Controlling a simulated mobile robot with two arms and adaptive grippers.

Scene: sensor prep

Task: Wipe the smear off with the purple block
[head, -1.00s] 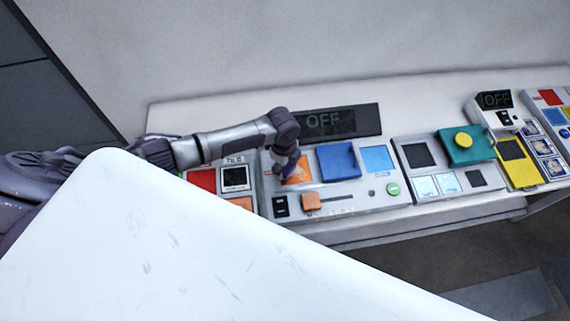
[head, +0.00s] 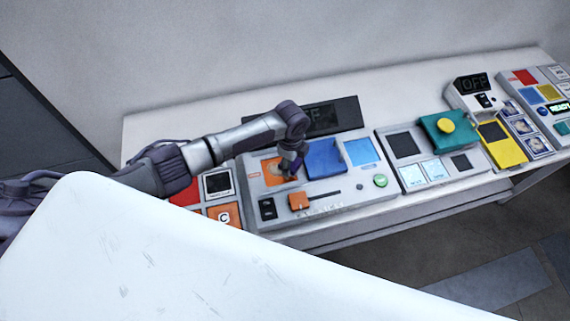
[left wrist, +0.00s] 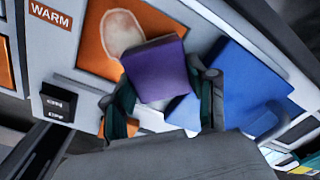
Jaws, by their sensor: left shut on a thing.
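The purple block (left wrist: 158,68) is held between the dark fingers of my left gripper (head: 291,168). In the left wrist view the block covers part of the orange pad (left wrist: 150,18). A pale smear (left wrist: 122,34) shows on the pad beyond the block, and a small pale patch shows below the block. Whether the block touches the pad is not clear. In the head view the gripper points down at the right side of the orange pad (head: 270,167). The right gripper is in neither view.
A blue raised piece (head: 324,158) stands just right of the gripper. An orange slider knob (head: 298,201) and a green button (head: 380,181) lie nearer the front. A dark display (head: 335,115) stands behind. Another panel with a teal block (head: 440,133) is to the right.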

